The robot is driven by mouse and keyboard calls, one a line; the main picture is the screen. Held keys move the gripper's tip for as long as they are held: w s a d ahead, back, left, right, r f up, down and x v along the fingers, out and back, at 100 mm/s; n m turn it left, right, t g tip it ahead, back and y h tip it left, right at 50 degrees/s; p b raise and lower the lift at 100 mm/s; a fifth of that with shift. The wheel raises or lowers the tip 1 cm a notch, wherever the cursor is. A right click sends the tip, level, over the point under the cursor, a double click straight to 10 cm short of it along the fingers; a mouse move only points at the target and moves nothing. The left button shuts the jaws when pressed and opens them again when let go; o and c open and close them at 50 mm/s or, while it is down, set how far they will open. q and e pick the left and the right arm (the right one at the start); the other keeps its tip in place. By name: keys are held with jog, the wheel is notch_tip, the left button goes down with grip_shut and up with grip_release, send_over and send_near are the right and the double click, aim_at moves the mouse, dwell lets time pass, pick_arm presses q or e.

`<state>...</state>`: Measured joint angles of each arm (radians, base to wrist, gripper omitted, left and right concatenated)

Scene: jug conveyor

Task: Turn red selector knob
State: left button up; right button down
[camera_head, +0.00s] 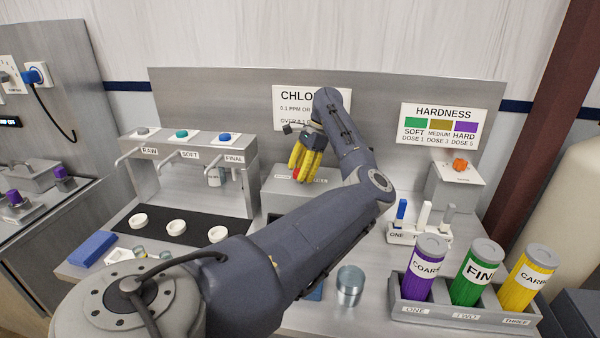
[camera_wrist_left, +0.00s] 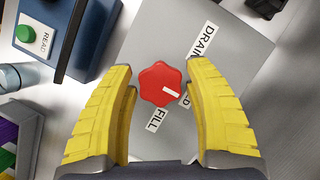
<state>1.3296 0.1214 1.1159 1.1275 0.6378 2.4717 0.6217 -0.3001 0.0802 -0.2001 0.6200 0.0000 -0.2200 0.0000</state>
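The red selector knob (camera_wrist_left: 160,84) is lobed, with a white pointer mark, and sits on a grey panel (camera_wrist_left: 165,35) among the labels DRAIN, FILL and a partly hidden one. In the wrist view my left gripper (camera_wrist_left: 159,70) is open, with one yellow finger on each side of the knob and gaps between. The mark points right, toward the partly hidden label. In the head view my left gripper (camera_head: 307,163) points down over a grey box (camera_head: 278,195), and a bit of red (camera_head: 296,173) shows at its fingers. My right gripper is not in view.
An orange knob (camera_head: 460,165) sits on another box at right. A rack (camera_head: 465,312) with purple, green and yellow cartridges stands at front right, near a metal cup (camera_head: 350,285). A RAW/SOFT/FINAL tap stand (camera_head: 190,145) is at left. In the wrist view, a blue box has a green button (camera_wrist_left: 25,34).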

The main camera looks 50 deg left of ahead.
pick_arm(q)
jog(key=c, duration=0.8)
jog(key=m+y, duration=0.1)
jog(key=m, duration=0.2)
jog(key=m+t+y, duration=0.1)
jog(key=m, duration=0.2)
jog(key=m+t, duration=0.1)
jog(key=m, duration=0.2)
jog(key=m+t+y, duration=0.1)
jog(key=m, duration=0.1)
jog(key=shift+m, duration=0.4)
dwell(0.4)
jog(key=o, duration=1.3)
jog(key=shift+a, duration=0.1)
jog(key=shift+c, duration=0.2)
jog(key=v, duration=1.2)
jog(key=shift+s, duration=0.2)
